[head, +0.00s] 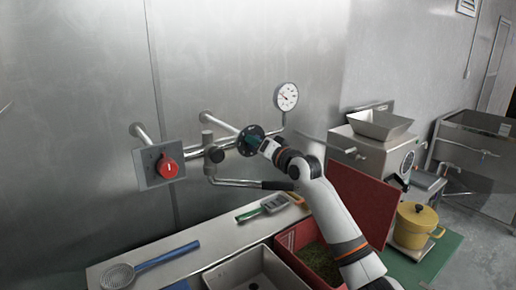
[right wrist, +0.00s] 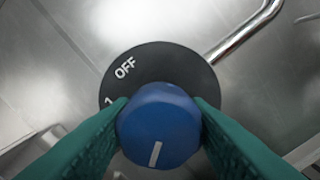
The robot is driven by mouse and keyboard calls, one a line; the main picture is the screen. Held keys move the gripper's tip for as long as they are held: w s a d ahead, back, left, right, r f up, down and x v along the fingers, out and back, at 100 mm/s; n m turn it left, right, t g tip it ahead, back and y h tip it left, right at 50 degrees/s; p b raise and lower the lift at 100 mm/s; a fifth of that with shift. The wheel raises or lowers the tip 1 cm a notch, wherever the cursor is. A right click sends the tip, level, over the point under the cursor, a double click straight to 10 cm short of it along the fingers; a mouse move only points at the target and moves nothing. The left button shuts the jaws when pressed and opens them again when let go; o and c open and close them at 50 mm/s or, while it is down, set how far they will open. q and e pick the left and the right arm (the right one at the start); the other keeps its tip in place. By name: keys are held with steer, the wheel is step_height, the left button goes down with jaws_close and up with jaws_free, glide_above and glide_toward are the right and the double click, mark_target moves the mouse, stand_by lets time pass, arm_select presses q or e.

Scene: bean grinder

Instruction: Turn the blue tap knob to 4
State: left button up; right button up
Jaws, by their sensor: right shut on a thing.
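The blue tap knob (right wrist: 158,122) shows in the right wrist view, in front of a round black dial plate (right wrist: 165,62). The plate carries white "OFF" and part of a "1"; its other markings are hidden. The white line on the knob points towards the bottom of the picture. The green fingers of my right gripper (right wrist: 160,112) touch the knob from both sides and are shut on it. In the head view the right gripper (head: 266,146) is at the black dial plate (head: 243,145) on the wall piping and covers the knob. My left gripper is not in view.
A red knob on a grey plate (head: 146,170) is left of the dial, and a pressure gauge (head: 287,96) is at its upper right. A counter below holds a blue-handled strainer (head: 118,276), a thermometer-like device (head: 274,203) and bins. A grinder (head: 375,150) and yellow pot (head: 416,224) stand right.

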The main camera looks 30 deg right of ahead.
steer(key=n, duration=0.4)
steer(key=shift+f+n, duration=0.1)
steer(key=shift+n, duration=2.4)
steer(key=o, duration=1)
steer(key=shift+s, duration=0.1)
